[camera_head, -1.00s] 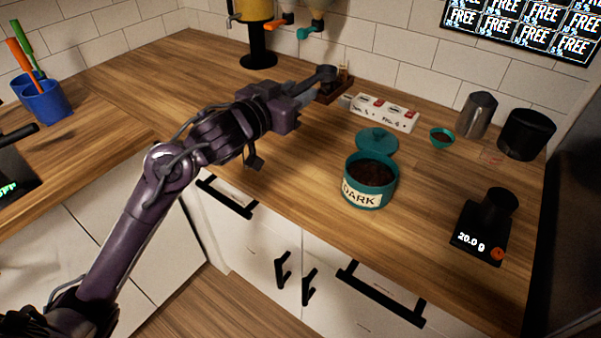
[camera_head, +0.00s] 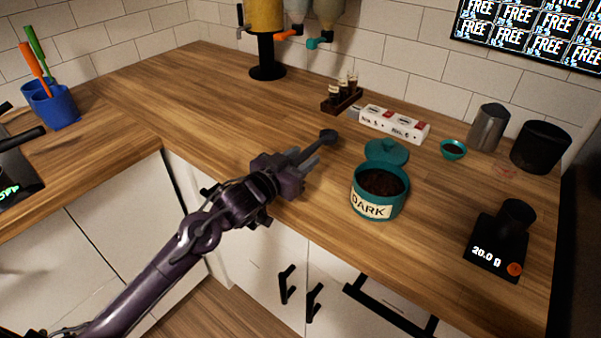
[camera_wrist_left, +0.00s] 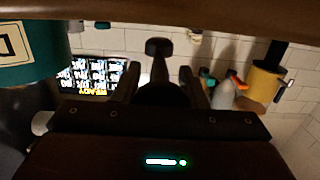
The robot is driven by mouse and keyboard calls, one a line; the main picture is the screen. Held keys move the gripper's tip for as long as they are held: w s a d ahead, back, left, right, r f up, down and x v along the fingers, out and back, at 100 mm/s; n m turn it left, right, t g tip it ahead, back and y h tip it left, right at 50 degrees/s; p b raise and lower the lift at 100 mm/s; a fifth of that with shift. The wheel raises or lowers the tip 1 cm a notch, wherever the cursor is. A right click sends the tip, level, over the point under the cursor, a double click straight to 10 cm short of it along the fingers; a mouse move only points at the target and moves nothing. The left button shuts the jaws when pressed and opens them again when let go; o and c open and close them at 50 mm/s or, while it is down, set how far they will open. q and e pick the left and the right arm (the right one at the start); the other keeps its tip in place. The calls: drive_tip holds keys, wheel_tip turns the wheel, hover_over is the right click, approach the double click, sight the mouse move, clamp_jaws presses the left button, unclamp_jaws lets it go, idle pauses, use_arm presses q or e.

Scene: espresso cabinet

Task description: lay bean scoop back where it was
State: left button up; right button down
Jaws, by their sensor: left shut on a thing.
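My left gripper (camera_head: 308,160) is shut on the dark bean scoop (camera_head: 328,137), holding it by the handle with its bowl pointing away toward the back of the counter. In the left wrist view the scoop (camera_wrist_left: 158,47) sticks out between the two fingers. The scoop is left of the teal DARK canister (camera_head: 379,190), apart from it; whether it touches the counter I cannot tell. The canister stands upright and open, with dark contents, its teal lid (camera_head: 387,152) raised at the back. My right gripper is not in view.
A teal cup (camera_head: 453,149), a metal pitcher (camera_head: 489,127), a black container (camera_head: 540,147) and a scale (camera_head: 498,243) are to the right. The counter (camera_head: 210,100) at left is clear.

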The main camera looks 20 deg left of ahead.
use_arm(q)
drive_tip(key=shift+f, duration=2)
drive_tip(key=o, duration=1)
drive_tip(key=shift+f, duration=0.15)
drive_tip(key=shift+r, duration=0.25)
drive_tip(key=f+v, duration=0.1)
drive_tip(key=v, duration=1.1)
drive_tip(key=shift+r+b, duration=0.4)
drive_tip(key=shift+b, duration=0.05)
